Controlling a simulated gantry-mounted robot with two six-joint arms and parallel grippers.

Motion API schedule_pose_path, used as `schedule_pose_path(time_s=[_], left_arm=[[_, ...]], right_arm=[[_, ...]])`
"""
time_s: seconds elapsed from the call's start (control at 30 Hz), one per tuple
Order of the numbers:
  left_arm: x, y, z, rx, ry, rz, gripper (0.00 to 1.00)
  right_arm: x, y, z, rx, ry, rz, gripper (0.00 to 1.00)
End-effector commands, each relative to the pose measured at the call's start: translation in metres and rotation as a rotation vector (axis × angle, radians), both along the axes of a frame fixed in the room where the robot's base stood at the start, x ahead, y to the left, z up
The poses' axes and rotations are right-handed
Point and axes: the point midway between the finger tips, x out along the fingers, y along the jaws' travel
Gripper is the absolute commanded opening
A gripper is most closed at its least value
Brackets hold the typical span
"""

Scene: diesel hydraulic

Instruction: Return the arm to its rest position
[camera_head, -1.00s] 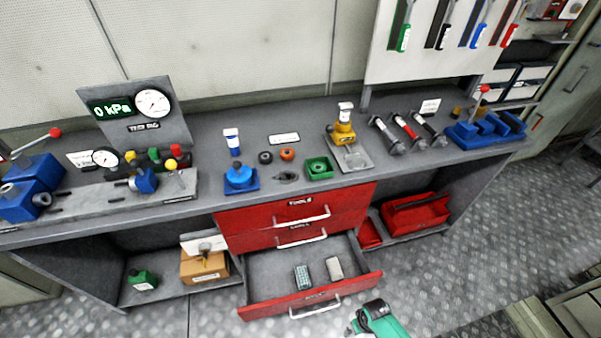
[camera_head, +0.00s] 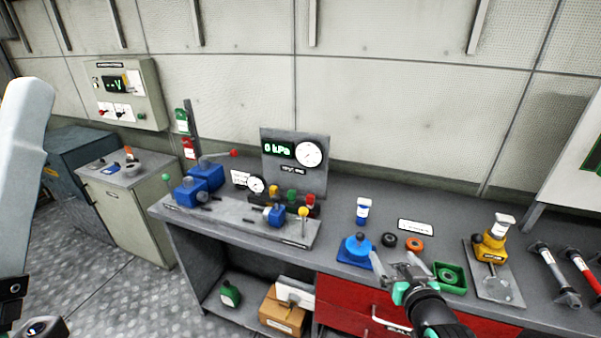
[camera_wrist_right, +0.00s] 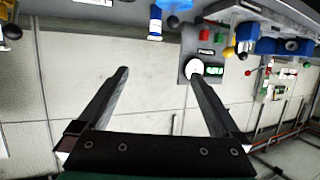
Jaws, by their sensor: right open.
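My right gripper (camera_head: 398,270) is in the head view at the lower right, in front of the workbench (camera_head: 345,195), between the blue pump-like part (camera_head: 357,250) and the green tray (camera_head: 450,278). In the right wrist view its two fingers (camera_wrist_right: 158,80) are spread wide apart with nothing between them. Wall panels and the bench show upside down beyond them. A pale arm link of mine (camera_head: 25,160) fills the left edge of the head view. My left gripper's fingers do not show.
The test rig panel (camera_head: 295,165) stands on the bench with blue valves (camera_head: 205,178) to its left. A yellow part (camera_head: 490,245) stands to the right. A red drawer (camera_head: 350,305) is below the benchtop. A grey cabinet (camera_head: 128,195) stands at left. Open floor (camera_head: 120,290) lies front left.

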Motion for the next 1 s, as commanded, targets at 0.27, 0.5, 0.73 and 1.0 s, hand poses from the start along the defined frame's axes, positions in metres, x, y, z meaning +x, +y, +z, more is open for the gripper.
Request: schedule_pose_path(time_s=[0.27,0.5,0.73,1.0], left_arm=[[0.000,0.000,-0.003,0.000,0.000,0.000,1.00],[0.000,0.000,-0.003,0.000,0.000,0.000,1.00],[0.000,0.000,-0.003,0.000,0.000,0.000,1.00],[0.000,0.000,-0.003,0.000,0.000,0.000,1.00]], right_arm=[[-0.053,0.047,0.239,-0.011,-0.551,0.076,1.00],[-0.176,0.057,0.378,-0.010,-0.992,0.098,1.00],[-0.234,0.055,0.407,-0.014,-1.149,0.096,1.00],[-0.233,0.055,0.407,-0.015,-1.150,0.095,1.00]])
